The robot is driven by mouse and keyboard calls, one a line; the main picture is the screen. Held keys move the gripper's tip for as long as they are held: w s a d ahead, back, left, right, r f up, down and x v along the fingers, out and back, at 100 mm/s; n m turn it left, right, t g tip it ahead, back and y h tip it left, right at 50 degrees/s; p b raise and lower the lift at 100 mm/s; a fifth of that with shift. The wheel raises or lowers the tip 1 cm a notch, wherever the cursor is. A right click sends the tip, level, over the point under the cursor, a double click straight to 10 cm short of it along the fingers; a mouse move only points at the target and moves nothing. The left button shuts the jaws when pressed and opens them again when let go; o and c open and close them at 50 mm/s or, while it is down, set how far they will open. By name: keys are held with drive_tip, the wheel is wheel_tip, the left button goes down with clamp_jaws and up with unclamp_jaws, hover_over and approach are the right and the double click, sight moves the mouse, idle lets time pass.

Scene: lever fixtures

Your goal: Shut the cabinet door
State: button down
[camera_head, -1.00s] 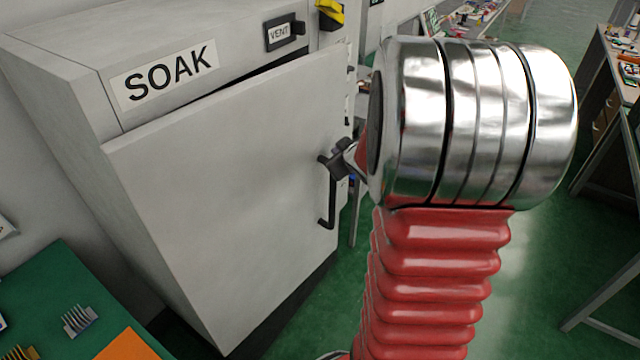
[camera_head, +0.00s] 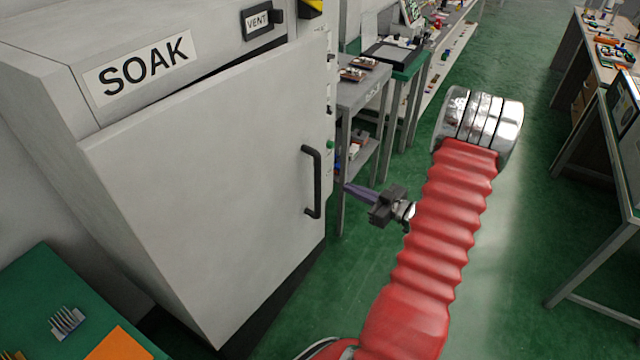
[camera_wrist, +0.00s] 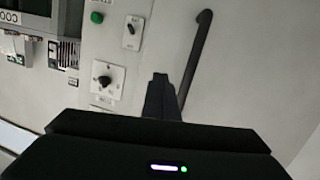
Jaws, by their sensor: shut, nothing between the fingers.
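The grey cabinet (camera_head: 40,50) labelled SOAK stands at the left in the head view. The black bar handle (camera_head: 318,182) is upright near the door's right edge. My gripper (camera_head: 350,189) is shut and empty, just right of the handle and apparently apart from it. In the wrist view my fingertips (camera_wrist: 160,77) are together, and the handle (camera_wrist: 199,50) shows to their right.
A control panel with a green button (camera_wrist: 97,17) and a dark knob (camera_wrist: 105,81) is left of the handle in the wrist view. A VENT switch (camera_head: 262,20) is above the door. A grey stand (camera_head: 362,95) is behind my gripper. Green floor (camera_head: 500,290) is open at right.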

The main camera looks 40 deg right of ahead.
sight(312, 177)
drive_tip(key=shift+t+y, duration=0.7)
drive_tip(key=shift+t, duration=0.1)
drive_tip(key=s, duration=0.1)
drive_tip(key=s+f, duration=0.1)
drive_tip(key=s+a, duration=0.1)
drive_tip(key=s, duration=0.1)
drive_tip(key=shift+f, duration=0.25)
drive_tip(key=shift+w, duration=0.1)
drive_tip(key=x, duration=1.3)
drive_tip(key=shift+w, duration=0.35)
